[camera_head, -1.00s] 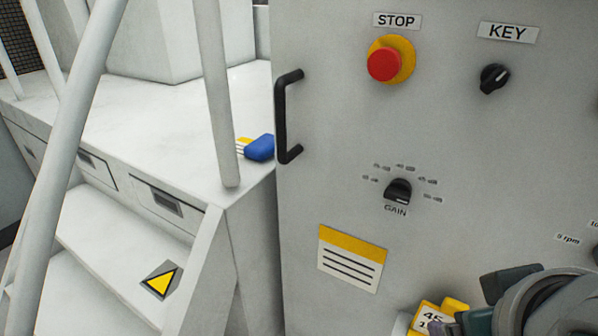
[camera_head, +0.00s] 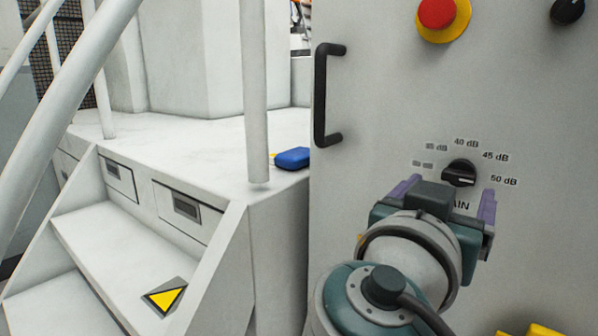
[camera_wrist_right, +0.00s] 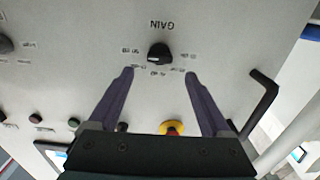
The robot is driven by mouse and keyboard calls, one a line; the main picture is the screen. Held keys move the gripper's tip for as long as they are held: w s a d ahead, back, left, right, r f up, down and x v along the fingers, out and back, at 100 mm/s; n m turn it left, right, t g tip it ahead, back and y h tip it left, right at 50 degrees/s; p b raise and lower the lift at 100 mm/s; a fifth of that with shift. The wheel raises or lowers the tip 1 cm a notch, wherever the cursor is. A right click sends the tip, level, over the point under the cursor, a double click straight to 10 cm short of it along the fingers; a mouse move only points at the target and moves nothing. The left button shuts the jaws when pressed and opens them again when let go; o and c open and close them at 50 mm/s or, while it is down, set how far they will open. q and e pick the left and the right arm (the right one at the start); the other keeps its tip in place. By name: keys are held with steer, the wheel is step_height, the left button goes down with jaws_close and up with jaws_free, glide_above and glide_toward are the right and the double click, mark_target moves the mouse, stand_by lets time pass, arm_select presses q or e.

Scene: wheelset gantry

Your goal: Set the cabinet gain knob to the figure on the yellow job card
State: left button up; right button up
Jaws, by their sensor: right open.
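The black gain knob (camera_head: 460,173) sits on the cabinet front, with dB labels in an arc around it. 40 dB, 45 dB and 50 dB are readable; the labels at left are blurred. Its pale mark lies on the right side, seemingly toward 50 dB. My right gripper (camera_head: 447,193) is open just in front of the knob, fingers either side and apart from it. In the right wrist view the knob (camera_wrist_right: 159,53) stands just beyond the fingertips (camera_wrist_right: 159,73). A yellow sliver (camera_head: 360,237) beside my right arm may be the lined card's header; the rest is hidden. My left gripper is out of view.
A black handle (camera_head: 322,95) and a red stop button (camera_head: 437,12) project from the cabinet. A yellow object (camera_head: 535,331) is cut off at bottom right. White steps (camera_head: 125,225) with a rail are at left, and a blue object (camera_head: 292,158) lies on the platform.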

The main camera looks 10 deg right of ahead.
mark_target(457, 177)
steer(key=x, duration=0.6)
jaws_close()
stand_by(0.6)
